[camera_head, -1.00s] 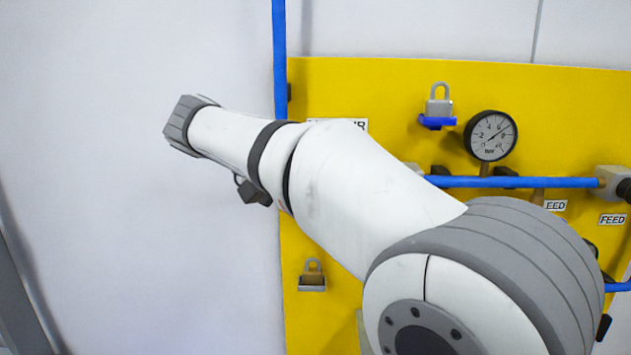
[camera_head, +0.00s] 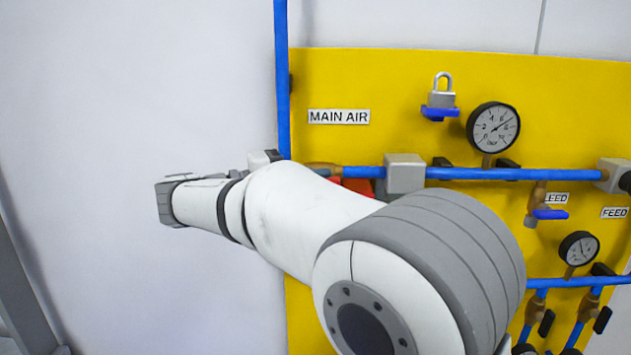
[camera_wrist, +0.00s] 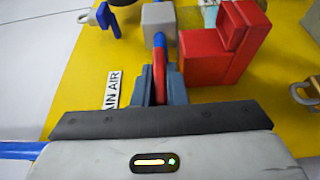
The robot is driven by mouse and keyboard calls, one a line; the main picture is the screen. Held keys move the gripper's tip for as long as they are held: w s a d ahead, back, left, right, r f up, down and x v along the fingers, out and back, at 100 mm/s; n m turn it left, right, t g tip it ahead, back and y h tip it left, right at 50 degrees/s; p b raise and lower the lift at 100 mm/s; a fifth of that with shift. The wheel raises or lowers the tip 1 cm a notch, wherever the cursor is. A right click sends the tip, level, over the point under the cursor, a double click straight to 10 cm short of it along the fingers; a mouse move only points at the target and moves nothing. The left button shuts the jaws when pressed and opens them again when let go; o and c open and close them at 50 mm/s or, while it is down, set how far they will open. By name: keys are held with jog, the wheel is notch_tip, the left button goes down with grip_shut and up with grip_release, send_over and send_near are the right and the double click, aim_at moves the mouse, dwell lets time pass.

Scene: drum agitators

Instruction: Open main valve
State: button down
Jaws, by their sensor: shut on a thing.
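The main air valve sits on the yellow panel below the "MAIN AIR" label (camera_head: 339,117). In the wrist view my gripper (camera_wrist: 159,84) has its two blue-grey fingers closed around a slim red handle (camera_wrist: 159,76). A red stepped block (camera_wrist: 215,55) is beside the fingers on the right. Red parts also show just under the blue pipe in the head view (camera_head: 358,186). A grey box (camera_head: 404,173) is on the pipe to the right; it also shows in the wrist view (camera_wrist: 158,20). In the head view my arm hides the fingertips and most of the valve.
A grey padlock on a blue holder (camera_head: 439,98) and a round gauge (camera_head: 493,127) are at the upper right. A blue-handled bleed valve (camera_head: 549,213) and a smaller gauge (camera_head: 579,248) are at right.

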dwell(0.4)
jog(key=c, duration=1.5)
grip_release()
jog(key=shift+o, duration=0.2)
